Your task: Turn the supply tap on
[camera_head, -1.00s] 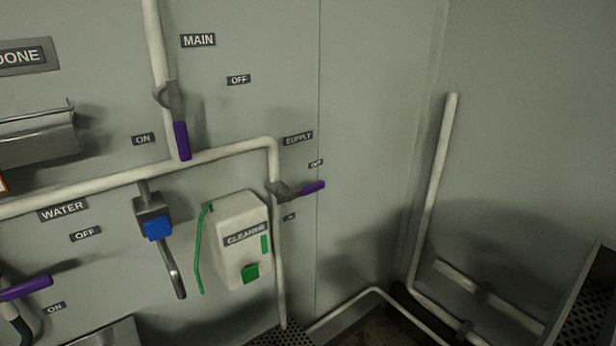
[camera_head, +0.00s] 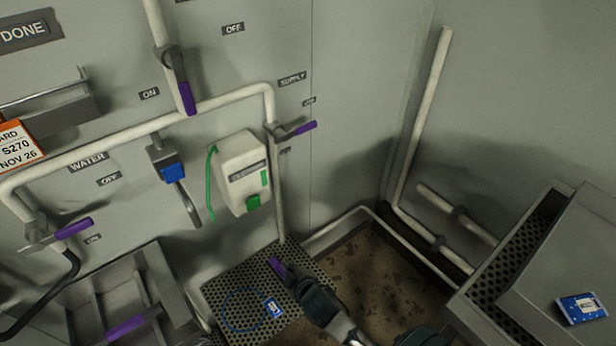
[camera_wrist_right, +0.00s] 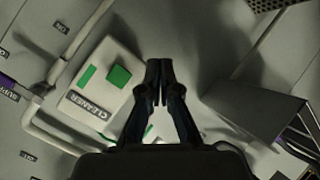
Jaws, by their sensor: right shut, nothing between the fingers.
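The supply tap (camera_head: 295,130) is on the vertical pipe below the SUPPLY label, right of the cleaner dispenser. Its purple handle points sideways to the right, across the pipe, near the small upper label; a second small label sits below. In the wrist view only a bit of purple handle (camera_wrist_right: 6,82) shows at the left edge, by the SUPPLY label. My right gripper (camera_head: 278,267) is shut and empty, below the tap and in front of the perforated stand in the head view. My left gripper is not in view.
The white cleaner dispenser (camera_head: 239,165) with a green hose is left of the supply pipe. The main tap (camera_head: 183,90) and water tap (camera_head: 68,229) are further left. A perforated stand (camera_head: 225,285) is below; a metal unit (camera_head: 545,255) is at right.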

